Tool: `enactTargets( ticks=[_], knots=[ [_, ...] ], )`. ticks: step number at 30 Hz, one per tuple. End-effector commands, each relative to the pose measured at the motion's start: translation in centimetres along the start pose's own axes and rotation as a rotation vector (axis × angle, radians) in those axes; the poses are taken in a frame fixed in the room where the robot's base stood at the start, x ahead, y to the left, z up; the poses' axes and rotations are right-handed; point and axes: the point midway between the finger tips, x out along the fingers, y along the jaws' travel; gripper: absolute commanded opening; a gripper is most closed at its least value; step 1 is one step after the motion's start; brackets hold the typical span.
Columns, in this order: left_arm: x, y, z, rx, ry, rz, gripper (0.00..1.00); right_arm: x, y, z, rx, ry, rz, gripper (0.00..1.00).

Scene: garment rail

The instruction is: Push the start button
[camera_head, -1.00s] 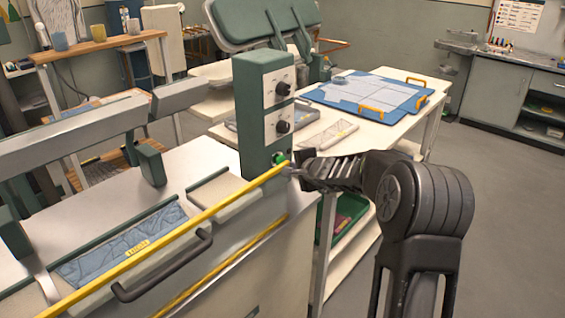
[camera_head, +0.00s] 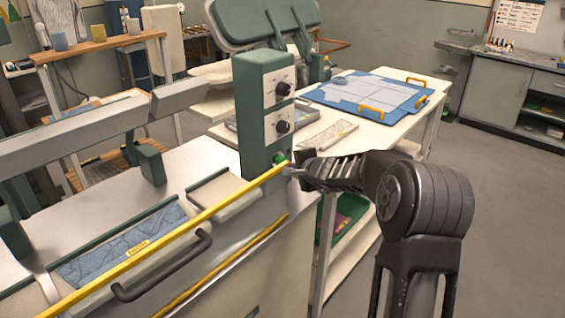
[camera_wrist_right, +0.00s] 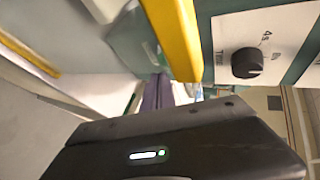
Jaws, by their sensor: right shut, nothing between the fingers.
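The green start button (camera_head: 279,157) sits low on the front of the green control column (camera_head: 251,125), below two black dials. It is partly hidden by the yellow bar (camera_head: 200,214) and my gripper. My right gripper (camera_head: 289,171) is shut and empty. Its tip is just right of and below the button, close to the bar's end. I cannot tell whether it touches the button. In the right wrist view, the dark gripper body fills the bottom, and the button cannot be made out. My left gripper is not in view.
The yellow bar crosses the machine front above a black handle (camera_head: 163,267). The lower dial (camera_wrist_right: 247,62) and the bar (camera_wrist_right: 176,38) are close in the wrist view. A white table (camera_head: 372,133) with a blue board (camera_head: 366,96) stands behind; open floor lies right.

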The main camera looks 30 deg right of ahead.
Motion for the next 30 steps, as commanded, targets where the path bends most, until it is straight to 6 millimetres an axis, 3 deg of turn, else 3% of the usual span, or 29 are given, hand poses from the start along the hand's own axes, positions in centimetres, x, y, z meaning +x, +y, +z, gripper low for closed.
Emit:
enactTargets(
  ticks=[30],
  knots=[
    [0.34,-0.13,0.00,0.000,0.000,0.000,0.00,0.71,-0.41,0.41,0.000,0.000,0.000,0.00]
  ],
)
